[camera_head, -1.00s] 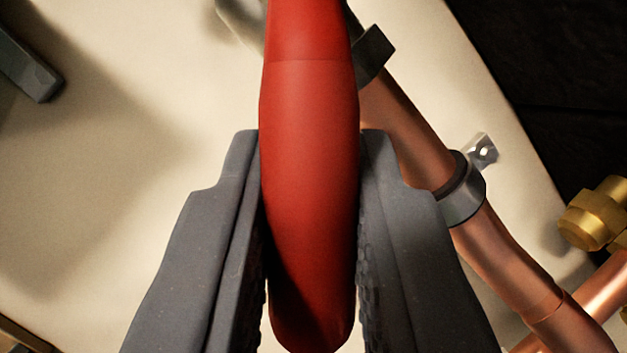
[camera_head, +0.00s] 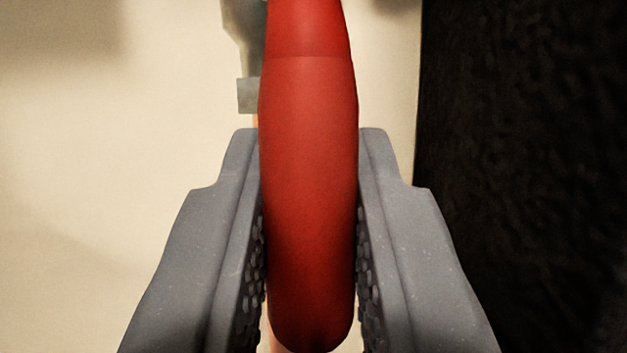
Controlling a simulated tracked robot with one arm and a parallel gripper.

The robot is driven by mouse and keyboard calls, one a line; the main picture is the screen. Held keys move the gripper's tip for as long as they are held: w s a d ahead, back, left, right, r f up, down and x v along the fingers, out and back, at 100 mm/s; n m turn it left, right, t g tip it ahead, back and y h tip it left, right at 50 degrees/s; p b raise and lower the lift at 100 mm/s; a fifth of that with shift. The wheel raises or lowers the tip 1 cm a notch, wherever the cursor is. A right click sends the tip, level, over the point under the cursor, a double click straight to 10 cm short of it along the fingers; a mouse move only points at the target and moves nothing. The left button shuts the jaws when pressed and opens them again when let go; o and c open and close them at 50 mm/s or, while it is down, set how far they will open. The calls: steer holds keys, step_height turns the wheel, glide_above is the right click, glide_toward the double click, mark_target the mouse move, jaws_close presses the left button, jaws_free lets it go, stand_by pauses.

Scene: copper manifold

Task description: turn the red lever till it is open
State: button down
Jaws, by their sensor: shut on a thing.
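The red lever (camera_head: 308,180) runs down the middle of the view, its rounded end low in the picture and its other end out of the top edge. My gripper (camera_head: 310,150) is shut on it, with one grey finger against each side. The textured inner pads show beside the lever. The lever's pivot is out of view. A grey metal fitting (camera_head: 243,50) shows behind the lever at the upper left. A thin strip of copper pipe shows below and behind the lever, mostly hidden by it.
A cream panel (camera_head: 110,180) lies behind, plain and clear on the left. Its right edge runs nearly upright, and a dark, rough surface (camera_head: 520,150) fills the right side beyond it.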

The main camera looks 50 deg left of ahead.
steer(key=shift+w+d+f+n, duration=0.15)
steer(key=shift+d+f+n, duration=0.15)
steer(key=c, duration=1.5)
jaws_free()
steer(key=shift+f, duration=0.1)
steer(key=shift+o, duration=0.8)
steer(key=shift+a, duration=0.1)
steer(key=shift+s+d, duration=0.3)
steer(key=shift+s, duration=0.05)
steer(key=p+v, duration=0.3)
steer(key=v, duration=1)
steer(key=shift+w, duration=0.15)
